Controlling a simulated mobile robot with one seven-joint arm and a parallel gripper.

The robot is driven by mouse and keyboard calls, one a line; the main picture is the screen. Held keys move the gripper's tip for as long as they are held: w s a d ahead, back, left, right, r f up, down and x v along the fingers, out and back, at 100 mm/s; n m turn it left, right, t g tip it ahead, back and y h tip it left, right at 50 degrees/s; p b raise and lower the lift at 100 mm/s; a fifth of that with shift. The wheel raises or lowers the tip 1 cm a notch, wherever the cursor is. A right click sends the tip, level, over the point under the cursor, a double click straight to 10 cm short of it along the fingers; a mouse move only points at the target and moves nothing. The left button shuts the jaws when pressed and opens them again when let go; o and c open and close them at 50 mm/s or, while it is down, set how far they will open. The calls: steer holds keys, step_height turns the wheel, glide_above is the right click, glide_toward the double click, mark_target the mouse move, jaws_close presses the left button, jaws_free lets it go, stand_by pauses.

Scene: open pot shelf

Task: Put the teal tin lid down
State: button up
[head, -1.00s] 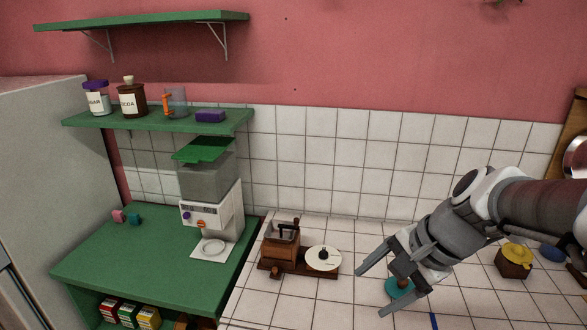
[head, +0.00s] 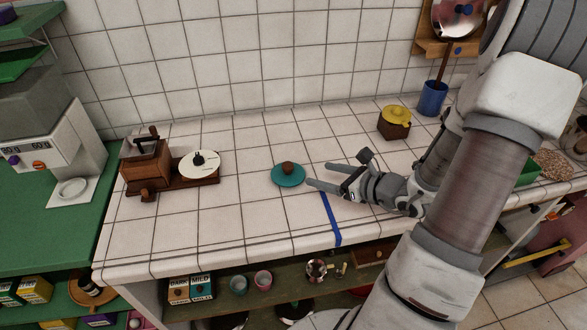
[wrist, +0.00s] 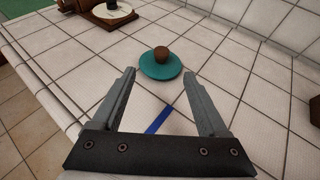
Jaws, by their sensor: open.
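The teal tin lid (head: 287,176) lies flat on the white tiled counter, its brown knob facing up. My gripper (head: 317,175) is open and empty, low over the counter just to the right of the lid. In the wrist view the lid (wrist: 161,68) sits beyond the two spread fingertips of my gripper (wrist: 160,75), apart from them. Nothing is between the fingers except bare tile and part of a blue strip.
A wooden grinder (head: 146,165) and a cream disc lid (head: 200,163) stand to the left. A blue strip (head: 331,218) runs to the counter's front edge. A yellow-topped brown canister (head: 395,122) and a blue cup (head: 432,99) stand behind. Tiles around the lid are clear.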

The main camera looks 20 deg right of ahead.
mark_target(280, 164)
steer(key=shift+w+d+f, duration=0.1)
steer(key=shift+w+f, duration=0.15)
steer(key=shift+f, duration=0.05)
steer(key=x, duration=1.6)
steer(key=shift+w+f+b, duration=0.1)
steer(key=shift+w+b, duration=0.25)
steer(key=shift+c, duration=0.4)
jaws_close()
